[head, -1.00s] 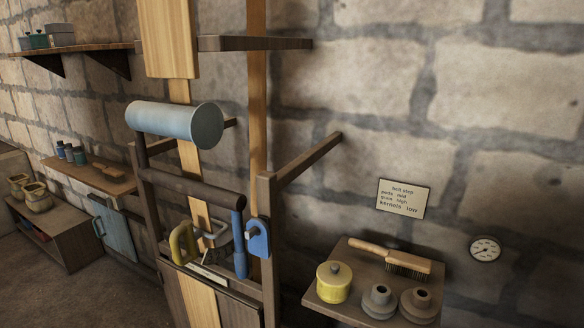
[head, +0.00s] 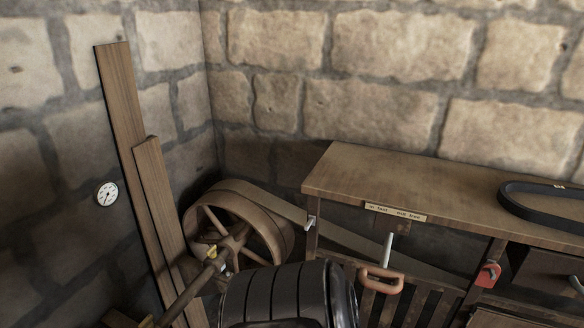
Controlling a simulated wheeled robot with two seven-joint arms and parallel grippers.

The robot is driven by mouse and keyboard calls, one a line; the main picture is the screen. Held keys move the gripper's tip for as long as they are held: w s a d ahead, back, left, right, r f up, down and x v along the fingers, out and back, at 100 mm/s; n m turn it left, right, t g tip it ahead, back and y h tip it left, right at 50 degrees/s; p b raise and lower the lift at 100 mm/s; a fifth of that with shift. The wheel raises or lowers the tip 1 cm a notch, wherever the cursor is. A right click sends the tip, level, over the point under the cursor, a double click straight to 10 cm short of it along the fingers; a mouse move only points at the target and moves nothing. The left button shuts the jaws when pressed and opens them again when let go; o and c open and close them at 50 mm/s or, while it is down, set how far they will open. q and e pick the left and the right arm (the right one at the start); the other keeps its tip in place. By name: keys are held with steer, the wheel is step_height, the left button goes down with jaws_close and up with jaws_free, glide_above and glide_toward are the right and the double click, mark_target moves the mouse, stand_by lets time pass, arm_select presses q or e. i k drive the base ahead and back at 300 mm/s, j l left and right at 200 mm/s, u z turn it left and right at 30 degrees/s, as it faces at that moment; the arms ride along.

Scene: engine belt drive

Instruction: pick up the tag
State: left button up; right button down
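A small red piece (head: 487,274) with a pale spot hangs at the bench front on the right; it is too small to tell whether it is the tag or a lock. A pale lettered strip (head: 395,212) is on the bench's front edge. An orange-brown handle (head: 381,279) shows below it, beside a pale upright lever (head: 388,249). Neither of my grippers is in view.
A wooden bench (head: 400,177) stands against the stone wall with a black belt loop (head: 545,204) on top. A spoked wheel (head: 238,226) with a flat belt and a dark ribbed body (head: 285,297) fill the lower left. Planks (head: 131,160) lean near a round gauge (head: 107,193).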

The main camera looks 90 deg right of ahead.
mark_target(483, 279)
steer(key=z, duration=4.2)
steer(key=u, duration=0.4)
